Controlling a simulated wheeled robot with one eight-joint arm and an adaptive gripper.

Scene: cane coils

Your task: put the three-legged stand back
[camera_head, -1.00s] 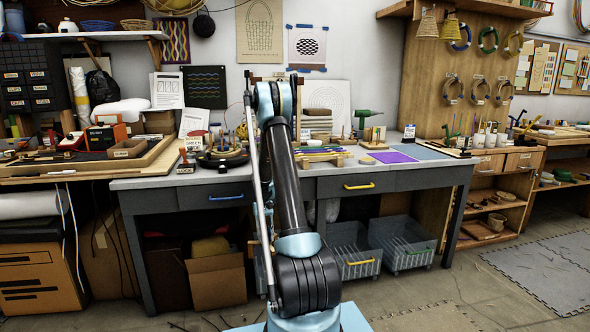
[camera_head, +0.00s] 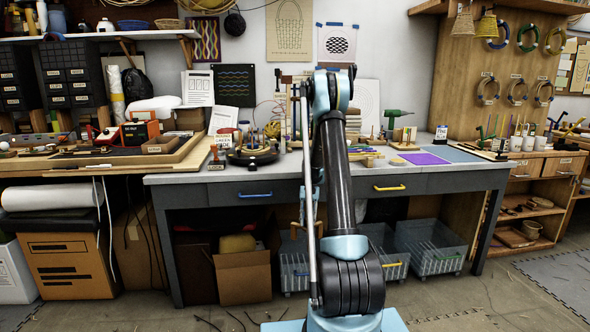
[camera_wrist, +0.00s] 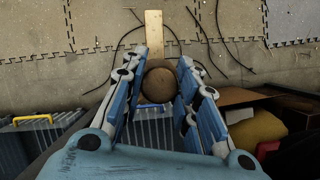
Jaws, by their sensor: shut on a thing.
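In the wrist view my gripper (camera_wrist: 158,76) is shut around a round brown wooden thing (camera_wrist: 158,86), with a finger on each side of it. A pale flat wooden bar (camera_wrist: 154,32) reaches away beyond it towards the floor. These look like parts of the three-legged stand, seen end-on, but I cannot count its legs. In the head view a small wooden piece (camera_head: 303,212) shows beside my arm, in front of the grey table; it seems to be the same stand. My arm hides most of my gripper there.
The grey workbench (camera_head: 225,200) holds a dark round tray (camera_head: 252,156), a green drill (camera_head: 398,116) and a purple mat (camera_head: 425,159). Grey wire-ribbed bins (camera_head: 430,250) and an open cardboard box (camera_head: 243,277) stand underneath. Thin cane strands lie on the floor.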

